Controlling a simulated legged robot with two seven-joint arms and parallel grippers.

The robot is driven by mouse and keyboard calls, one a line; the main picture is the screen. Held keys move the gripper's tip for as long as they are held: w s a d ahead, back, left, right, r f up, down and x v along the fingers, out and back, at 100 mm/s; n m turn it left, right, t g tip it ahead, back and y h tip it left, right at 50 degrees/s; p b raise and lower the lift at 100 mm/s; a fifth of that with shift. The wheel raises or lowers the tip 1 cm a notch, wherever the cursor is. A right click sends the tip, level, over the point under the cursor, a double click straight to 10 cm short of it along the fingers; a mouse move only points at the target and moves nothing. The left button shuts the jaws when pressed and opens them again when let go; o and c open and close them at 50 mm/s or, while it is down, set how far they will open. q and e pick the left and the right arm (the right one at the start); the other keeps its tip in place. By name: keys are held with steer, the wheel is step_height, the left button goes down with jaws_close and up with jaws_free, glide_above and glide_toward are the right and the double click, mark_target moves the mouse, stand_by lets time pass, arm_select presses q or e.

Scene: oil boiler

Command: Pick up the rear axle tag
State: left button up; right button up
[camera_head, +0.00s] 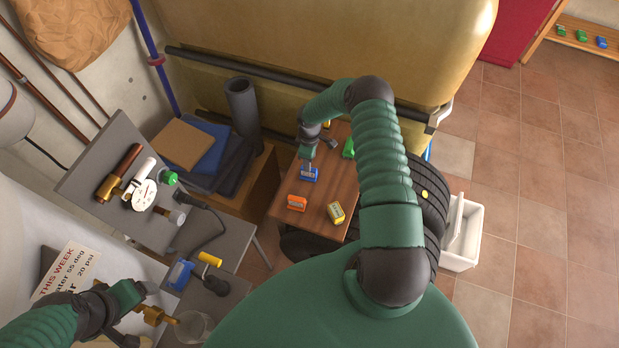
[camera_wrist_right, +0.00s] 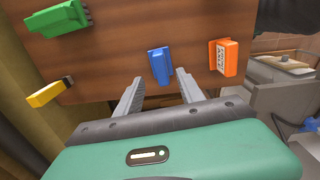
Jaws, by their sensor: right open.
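I cannot read which one is the rear axle tag. My right gripper (camera_wrist_right: 158,90) is open and empty, with the blue tag (camera_wrist_right: 160,65) just beyond and between its fingertips. The orange tag (camera_wrist_right: 223,57) is to the right of the fingers in the wrist view, with lettering too small to read. My left gripper (camera_head: 139,314) is open at lower left, near a brass fitting (camera_head: 156,315).
The wooden board (camera_head: 280,209) stands beside black tyres (camera_head: 432,200) and a white bin (camera_head: 462,235). A large yellow tank (camera_head: 330,45) rises behind. Grey shelves (camera_head: 90,185) with gauges and tools stand at left. Tiled floor (camera_head: 540,200) is clear at right.

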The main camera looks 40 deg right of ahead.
steer(key=f, duration=0.1)
steer(key=w+f, duration=0.1)
steer(key=f, duration=0.1)
steer(key=shift+w, duration=0.1)
steer(key=f+b, duration=0.1)
steer(key=f, duration=0.1)
steer(key=f+b, duration=0.1)
steer(key=f, duration=0.1)
steer(key=shift+s, duration=0.4)
steer(key=shift+s+f, duration=0.1)
steer(key=shift+s, duration=0.05)
steer(key=shift+a, duration=0.1)
steer(key=c, duration=0.9)
arm_select(q)
steer(key=x, duration=0.3)
steer(key=shift+w+f, duration=0.3)
arm_select(e)
jaws_close()
arm_select(q)
steer(key=shift+d, duration=0.1)
